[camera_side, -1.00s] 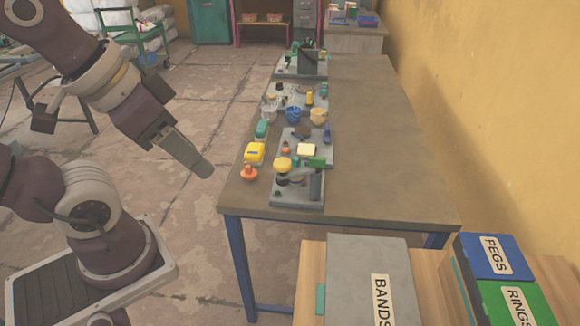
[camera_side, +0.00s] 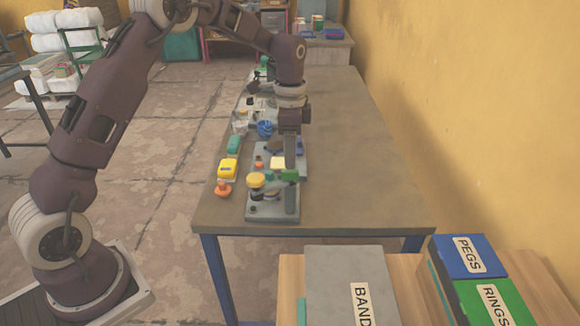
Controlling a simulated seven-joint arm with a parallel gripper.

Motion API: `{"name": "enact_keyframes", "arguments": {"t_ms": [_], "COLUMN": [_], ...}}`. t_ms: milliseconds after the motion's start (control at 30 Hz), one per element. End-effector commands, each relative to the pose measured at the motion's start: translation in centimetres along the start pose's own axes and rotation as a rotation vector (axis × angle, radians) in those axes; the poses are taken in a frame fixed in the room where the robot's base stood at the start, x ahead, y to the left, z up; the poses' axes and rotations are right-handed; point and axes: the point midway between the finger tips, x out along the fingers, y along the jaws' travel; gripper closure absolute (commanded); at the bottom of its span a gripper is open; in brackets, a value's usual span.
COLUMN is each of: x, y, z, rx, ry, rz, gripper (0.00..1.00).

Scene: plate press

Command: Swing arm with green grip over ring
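The press in front has a grey base plate (camera_side: 272,211) near the table's front edge. A green grip (camera_side: 290,175) sits at its right side, above an upright grey block (camera_side: 292,203). A round yellow-topped part (camera_side: 256,180) stands at its left. A dark round shape (camera_side: 272,193) lies between them; I cannot tell whether it is the ring. My gripper (camera_side: 290,166) points down with its fingertips at or just above the green grip. I cannot tell whether they touch it. The fingers are seen edge-on, so their opening is hidden. The swing arm itself is hard to make out.
A yellow box-like item (camera_side: 228,167), an orange knob-shaped piece (camera_side: 223,189) and a green item (camera_side: 233,144) lie left of the plates. More plates with parts run toward the back. The table's right side (camera_side: 360,160) is clear. Labelled boxes (camera_side: 345,285) stand in front.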

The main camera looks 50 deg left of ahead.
Motion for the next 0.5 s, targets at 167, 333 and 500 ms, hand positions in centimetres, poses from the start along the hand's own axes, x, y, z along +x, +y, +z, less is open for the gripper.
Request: {"name": "enact_keyframes", "arguments": {"t_ms": [167,333,500], "x": [3.2,4.3,4.3], "y": [0.1,0.1,0.1], "z": [0.0,0.0,0.0], "rx": [-0.001,-0.001,-0.002], "ry": [-0.001,0.000,0.000], "rz": [0.002,0.000,-0.001], "gripper": [0.65,0.65,0.65]}}
